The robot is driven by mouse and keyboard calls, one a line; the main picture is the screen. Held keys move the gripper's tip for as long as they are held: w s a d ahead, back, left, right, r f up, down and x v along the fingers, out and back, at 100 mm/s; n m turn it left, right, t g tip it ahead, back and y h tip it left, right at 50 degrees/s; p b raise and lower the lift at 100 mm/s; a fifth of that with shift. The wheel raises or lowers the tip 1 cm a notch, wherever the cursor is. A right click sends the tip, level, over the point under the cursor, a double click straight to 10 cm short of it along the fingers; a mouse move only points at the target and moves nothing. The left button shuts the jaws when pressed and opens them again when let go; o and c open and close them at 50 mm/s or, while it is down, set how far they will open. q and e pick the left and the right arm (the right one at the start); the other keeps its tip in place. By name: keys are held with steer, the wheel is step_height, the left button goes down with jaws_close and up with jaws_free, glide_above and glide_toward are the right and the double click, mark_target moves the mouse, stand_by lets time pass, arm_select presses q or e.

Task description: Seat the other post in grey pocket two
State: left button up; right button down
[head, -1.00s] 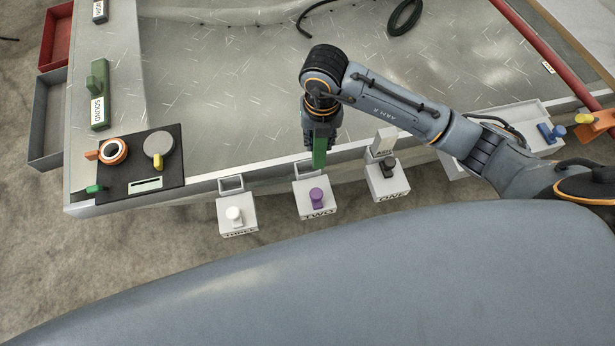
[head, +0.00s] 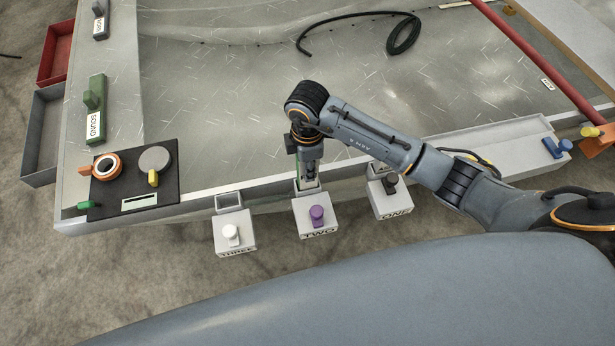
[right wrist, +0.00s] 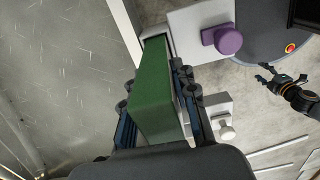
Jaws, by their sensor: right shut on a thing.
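My right gripper (head: 308,182) is shut on a green post (right wrist: 155,95) and points down at grey pocket two (right wrist: 154,31), behind the box marked TWO (head: 317,228) with the purple knob (head: 317,214). In the right wrist view the post's far end is at the pocket's pale rim. I cannot tell how deep it sits. In the head view my gripper hides most of the post and pocket. My left gripper (right wrist: 280,80) shows small in the right wrist view, apart from these things, its fingers spread and empty.
Box THREE (head: 235,240) with a white knob and an empty-looking pocket (head: 229,201) stands to the left. Box ONE (head: 392,204) with a dark knob is to the right, its pocket partly behind my arm. A black panel (head: 130,196) lies further left.

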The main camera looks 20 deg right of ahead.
steer(key=shift+f, duration=2.25)
steer(key=shift+f, duration=0.1)
steer(key=c, duration=1.1)
jaws_free()
steer(key=shift+o, duration=0.2)
steer(key=shift+r, duration=0.35)
step_height(320, 180, up, 12)
steer(key=shift+f, duration=0.25)
